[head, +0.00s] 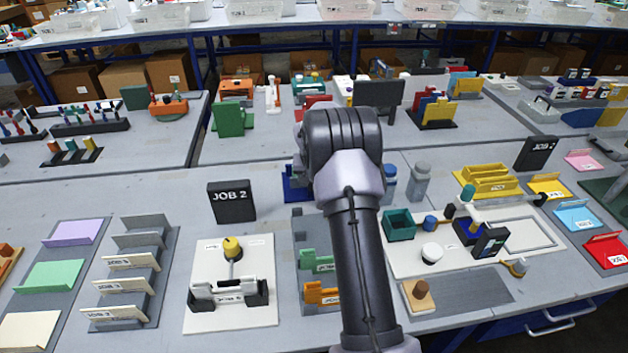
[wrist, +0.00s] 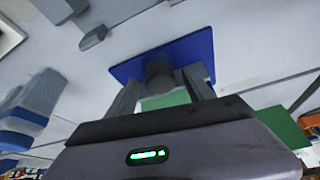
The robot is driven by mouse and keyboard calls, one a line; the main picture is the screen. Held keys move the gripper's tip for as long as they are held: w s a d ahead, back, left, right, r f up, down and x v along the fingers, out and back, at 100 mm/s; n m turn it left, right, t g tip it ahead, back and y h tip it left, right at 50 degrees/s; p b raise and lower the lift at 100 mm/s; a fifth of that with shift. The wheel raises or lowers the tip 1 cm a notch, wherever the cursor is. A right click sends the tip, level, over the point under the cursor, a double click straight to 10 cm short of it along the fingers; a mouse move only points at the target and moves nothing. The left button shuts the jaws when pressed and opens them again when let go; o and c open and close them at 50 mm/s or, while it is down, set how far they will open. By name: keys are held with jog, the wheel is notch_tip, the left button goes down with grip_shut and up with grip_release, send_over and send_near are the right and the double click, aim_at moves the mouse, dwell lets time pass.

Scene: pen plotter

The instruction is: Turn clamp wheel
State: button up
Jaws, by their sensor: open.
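The wrist view shows my gripper (wrist: 164,80) with its two fingers apart, one on each side of a dark round knob (wrist: 158,75). I cannot tell whether they touch it, or whether this knob is the clamp wheel. The knob stands on a blue plate (wrist: 192,48). In the head view my forearm and wrist hide the gripper; part of a blue item (head: 294,188) shows left of the arm. The pen plotter's white board (head: 405,262) lies right of my arm, with a white round knob (head: 432,252) and a dark carriage (head: 490,243).
A black JOB 2 sign (head: 231,202) and a white fixture board (head: 205,261) with a yellow knob (head: 232,247) stand left of my arm. A green panel (wrist: 284,127) shows near the gripper in the wrist view.

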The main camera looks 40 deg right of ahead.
jog(key=p+v, duration=0.5)
jog(key=v, duration=1.2)
jog(key=shift+r, duration=0.2)
jog(key=shift+a, duration=0.1)
jog(key=s+a+r+n+t+y, duration=0.1)
jog(key=s+a+r, duration=0.4)
jog(key=a, duration=0.3)
jog(key=s+a+r+n+y, duration=0.1)
jog(key=s+a+r, duration=0.35)
jog(key=a, duration=0.45)
jog(key=s+a+r+t+y, duration=0.1)
jog(key=s+a+r, duration=0.35)
jog(key=a, duration=0.35)
jog(key=s+a+f+n+y, duration=0.1)
jog(key=s+a+n+y, duration=0.1)
jog(key=s+a, duration=0.8)
jog(key=s, duration=0.4)
jog(key=shift+f, duration=0.35)
